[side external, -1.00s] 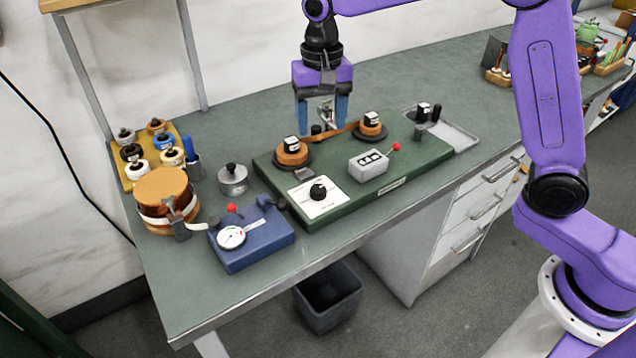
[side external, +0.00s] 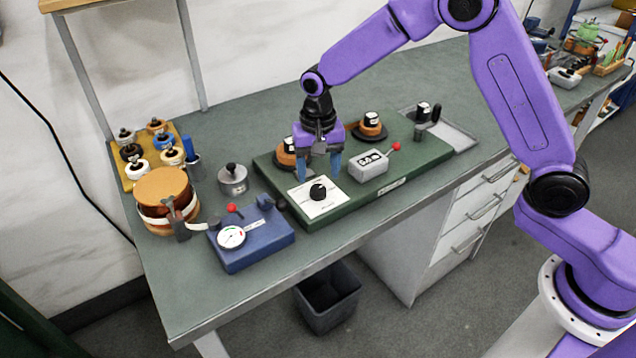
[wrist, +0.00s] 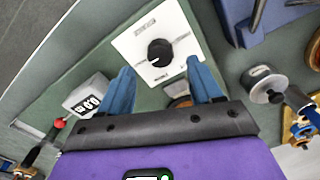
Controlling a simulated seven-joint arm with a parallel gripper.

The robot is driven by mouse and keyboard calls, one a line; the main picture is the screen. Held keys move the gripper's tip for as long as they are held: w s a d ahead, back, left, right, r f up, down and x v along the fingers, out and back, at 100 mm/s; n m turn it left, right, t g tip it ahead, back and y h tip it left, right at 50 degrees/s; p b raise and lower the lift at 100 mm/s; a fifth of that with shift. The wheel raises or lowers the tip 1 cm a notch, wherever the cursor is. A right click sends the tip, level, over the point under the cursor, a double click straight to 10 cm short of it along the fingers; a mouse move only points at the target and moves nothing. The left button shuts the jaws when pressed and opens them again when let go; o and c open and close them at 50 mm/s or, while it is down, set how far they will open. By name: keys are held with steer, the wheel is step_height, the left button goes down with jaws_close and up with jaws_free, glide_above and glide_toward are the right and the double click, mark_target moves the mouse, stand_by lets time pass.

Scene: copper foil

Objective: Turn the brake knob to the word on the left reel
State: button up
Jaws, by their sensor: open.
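The black brake knob (side external: 318,192) sits on a white dial plate (side external: 327,208) at the front of the green board (side external: 345,207). In the wrist view the knob (wrist: 160,52) shows with a white pointer line; the words around it are too small to read. My gripper (side external: 319,177) is open and empty, pointing down just behind and above the knob. In the wrist view its blue fingers (wrist: 163,80) stand apart with the knob ahead of them. The left reel (side external: 285,156) is partly hidden by my gripper, and its word cannot be read. The right reel (side external: 370,128) is in clear view.
A grey counter box (side external: 369,163) with a red-tipped lever (side external: 396,146) stands right of the dial. A blue gauge block (side external: 258,240) lies at the left front. A metal weight (side external: 232,178) and a copper roll (side external: 163,190) stand further left.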

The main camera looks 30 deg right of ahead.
mark_target(318, 188)
steer(key=shift+f, duration=2.25)
steer(key=c, duration=1)
